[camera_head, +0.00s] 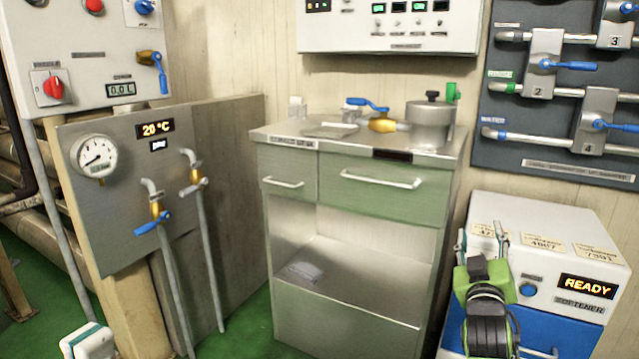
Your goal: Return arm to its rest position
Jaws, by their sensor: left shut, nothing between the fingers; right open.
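My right gripper (481,238) is at the lower right, in front of the white softener box (535,225). Its two thin fingers point up and stand apart, with nothing seen between them. A white and teal part of mine shows at the bottom left edge, but no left gripper fingers are in view. The green-grey cabinet (375,205) stands left of my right gripper, apart from it in the picture. A metal kettle (430,128) sits on the cabinet's right side, beside a brass valve with a blue handle (368,104).
A grey panel (110,220) with a gauge, a "20 °C" display and two taps with pipes stands at left. Blue-handled valves are on the dark wall board (520,110) at upper right. The softener reads READY (586,286). Green floor (245,335) shows between panel and cabinet.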

